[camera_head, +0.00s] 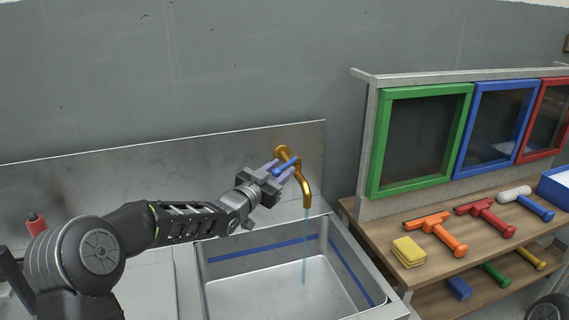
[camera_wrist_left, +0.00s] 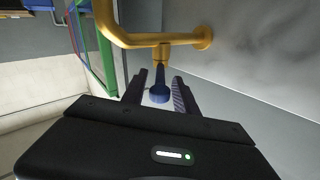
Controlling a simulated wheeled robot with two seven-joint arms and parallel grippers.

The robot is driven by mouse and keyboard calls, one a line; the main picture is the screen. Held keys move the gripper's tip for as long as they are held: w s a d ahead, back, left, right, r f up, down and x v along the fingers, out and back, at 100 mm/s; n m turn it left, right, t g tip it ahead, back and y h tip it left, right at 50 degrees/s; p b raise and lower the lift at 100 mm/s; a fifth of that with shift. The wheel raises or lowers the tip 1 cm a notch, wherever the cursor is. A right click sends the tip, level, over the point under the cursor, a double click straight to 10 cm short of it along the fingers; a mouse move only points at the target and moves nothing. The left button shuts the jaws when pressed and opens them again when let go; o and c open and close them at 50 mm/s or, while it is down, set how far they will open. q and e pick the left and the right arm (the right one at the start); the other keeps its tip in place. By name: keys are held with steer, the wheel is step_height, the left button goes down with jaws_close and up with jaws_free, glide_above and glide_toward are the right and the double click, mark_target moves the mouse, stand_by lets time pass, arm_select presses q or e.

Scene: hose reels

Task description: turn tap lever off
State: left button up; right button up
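The brass tap (camera_head: 306,188) stands out from the metal backsplash over the sink, and a thin stream of water (camera_head: 305,245) falls from its spout. Its blue lever (camera_head: 286,166) shows at my left gripper (camera_head: 280,172). In the left wrist view the tap's pipe (camera_wrist_left: 150,39) crosses the top, and the blue lever (camera_wrist_left: 159,92) hangs below it between the two fingers of my left gripper (camera_wrist_left: 160,90). The fingers are apart, with gaps visible beside the lever. My right gripper is in neither view.
The metal sink (camera_head: 215,292) with a blue line inside lies below the tap. To the right, a wooden shelf (camera_head: 387,232) holds a yellow sponge (camera_head: 408,252) and several squeegees. Green, blue and red framed panes stand behind. Grey wall rises behind the tap.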

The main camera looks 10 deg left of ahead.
arm_select(q)
steer(key=shift+x, duration=1.1)
jaws_close()
stand_by(0.7)
